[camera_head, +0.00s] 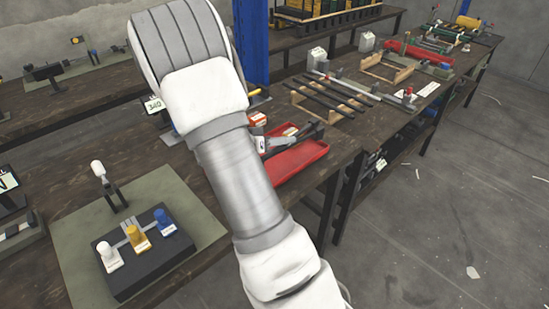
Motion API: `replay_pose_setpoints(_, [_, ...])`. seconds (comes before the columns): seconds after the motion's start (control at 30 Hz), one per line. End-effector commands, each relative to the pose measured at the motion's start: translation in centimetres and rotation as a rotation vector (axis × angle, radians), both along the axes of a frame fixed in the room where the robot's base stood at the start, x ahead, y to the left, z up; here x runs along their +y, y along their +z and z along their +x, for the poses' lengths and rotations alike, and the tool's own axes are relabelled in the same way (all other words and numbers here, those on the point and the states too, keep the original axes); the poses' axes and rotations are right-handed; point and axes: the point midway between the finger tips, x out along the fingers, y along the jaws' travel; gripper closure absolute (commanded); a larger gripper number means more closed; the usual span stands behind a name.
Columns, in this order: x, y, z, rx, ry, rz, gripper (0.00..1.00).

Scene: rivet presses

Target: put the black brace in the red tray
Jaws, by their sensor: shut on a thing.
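The red tray (298,163) lies on the dark wooden bench, right of my arm, near the bench's front edge. My arm crosses the middle of the view and hides the tray's left end. My gripper (287,140) shows partly from behind the arm, over the tray's back edge. It is shut on a dark piece, which looks like the black brace (308,131). The brace sticks out to the right of the gripper, over the back part of the tray. The hold itself is small and partly hidden. The visible tray floor looks empty.
Black bars (335,98) on a wooden rack lie further right. A black block with white, yellow and blue knobs (138,238) sits on a green mat at left. A blue post (251,40) rises behind my arm.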

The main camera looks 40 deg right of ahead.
Motion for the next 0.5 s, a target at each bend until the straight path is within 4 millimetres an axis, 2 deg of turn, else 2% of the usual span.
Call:
replay_pose_setpoints(0.1, [1.3,-1.0,1.0,0.000,0.001,-0.002,1.00])
replay_pose_setpoints(0.2, [1.8,-1.4,1.3,0.000,-0.001,-0.002,1.00])
replay_pose_setpoints(0.33, [1.9,-2.3,1.4,0.002,-0.002,-0.001,1.00])
replay_pose_setpoints(0.5, [1.9,-5.0,1.3,0.002,-0.002,-0.001,1.00])
